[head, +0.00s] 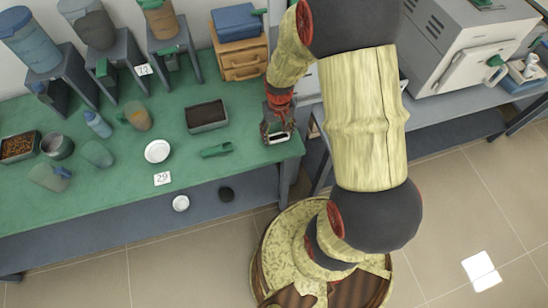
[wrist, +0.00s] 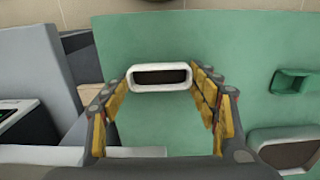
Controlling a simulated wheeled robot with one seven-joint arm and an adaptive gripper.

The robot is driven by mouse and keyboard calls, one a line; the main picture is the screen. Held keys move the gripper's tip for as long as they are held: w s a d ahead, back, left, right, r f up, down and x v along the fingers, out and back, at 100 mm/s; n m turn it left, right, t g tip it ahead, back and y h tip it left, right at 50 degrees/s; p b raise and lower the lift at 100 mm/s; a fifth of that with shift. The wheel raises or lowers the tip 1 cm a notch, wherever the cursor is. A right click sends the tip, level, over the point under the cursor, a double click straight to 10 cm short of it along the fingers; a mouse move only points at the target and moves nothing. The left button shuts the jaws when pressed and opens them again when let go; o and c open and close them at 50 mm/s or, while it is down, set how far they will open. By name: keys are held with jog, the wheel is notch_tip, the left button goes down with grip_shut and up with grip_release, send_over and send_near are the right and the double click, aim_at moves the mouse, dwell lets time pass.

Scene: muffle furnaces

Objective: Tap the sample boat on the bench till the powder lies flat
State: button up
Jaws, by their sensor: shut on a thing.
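The sample boat (head: 278,139) is a small white oblong dish near the right end of the green bench (head: 120,195). My gripper (head: 277,128) points down at it and is shut on it. In the wrist view the boat (wrist: 160,87) sits level across the picture between the yellow-padded fingertips of my gripper (wrist: 163,95). Dark powder (wrist: 161,77) lies inside it; I cannot make out whether its surface is flat. I cannot tell whether the boat's underside touches the bench.
A green scoop (head: 216,150) and a dark-filled tray (head: 207,116) lie left of my gripper. A white dish (head: 158,151) is farther left. A wooden drawer box (head: 241,58) stands behind. The bench's right edge is close by, with a furnace (head: 465,50) beyond.

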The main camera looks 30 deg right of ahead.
jog(key=o, duration=1.3)
jog(key=shift+r, duration=0.1)
jog(key=shift+o, duration=0.5)
jog(key=shift+r, duration=0.1)
notch_tip(320, 180, up, 12)
